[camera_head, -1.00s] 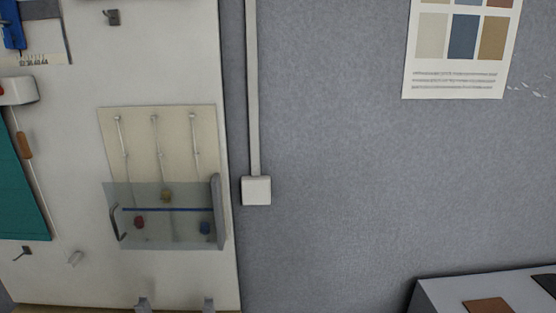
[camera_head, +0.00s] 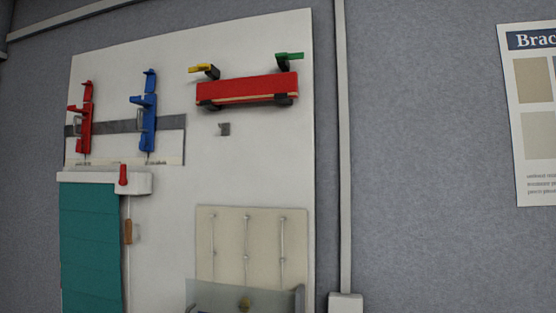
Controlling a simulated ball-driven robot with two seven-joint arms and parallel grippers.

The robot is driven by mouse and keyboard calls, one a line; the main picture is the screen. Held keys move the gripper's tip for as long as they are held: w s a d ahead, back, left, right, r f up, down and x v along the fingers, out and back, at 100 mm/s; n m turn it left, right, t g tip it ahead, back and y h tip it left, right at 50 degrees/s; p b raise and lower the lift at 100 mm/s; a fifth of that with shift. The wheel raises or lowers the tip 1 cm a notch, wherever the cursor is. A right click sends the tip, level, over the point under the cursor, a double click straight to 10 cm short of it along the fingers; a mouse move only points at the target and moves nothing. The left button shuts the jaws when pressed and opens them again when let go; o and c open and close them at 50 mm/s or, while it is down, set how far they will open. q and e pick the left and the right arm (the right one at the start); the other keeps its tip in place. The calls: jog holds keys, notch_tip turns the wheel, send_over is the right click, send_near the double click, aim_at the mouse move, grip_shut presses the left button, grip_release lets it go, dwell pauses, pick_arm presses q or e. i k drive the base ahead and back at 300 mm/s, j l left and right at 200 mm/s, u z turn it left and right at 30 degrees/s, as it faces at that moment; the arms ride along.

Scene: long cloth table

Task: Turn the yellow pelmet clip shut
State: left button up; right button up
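The yellow pelmet clip (camera_head: 201,69) is a small lever on a dark bracket at the upper left end of a red pelmet board (camera_head: 247,89). The yellow lever points out to the left, past the bracket. A green clip (camera_head: 289,56) sits on a similar bracket at the right end, its lever lying roughly level. The red board rests in the dark brackets on the white wall panel. Neither of my grippers is in this view.
On the left of the panel hang a red clamp (camera_head: 86,117) and a blue clamp (camera_head: 148,112). Below are a teal blind (camera_head: 91,245) and a cream board with cords (camera_head: 230,246). A grey hook (camera_head: 224,129) sits under the pelmet.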

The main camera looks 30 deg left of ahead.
aim_at(200, 67)
jog(key=u, duration=1.35)
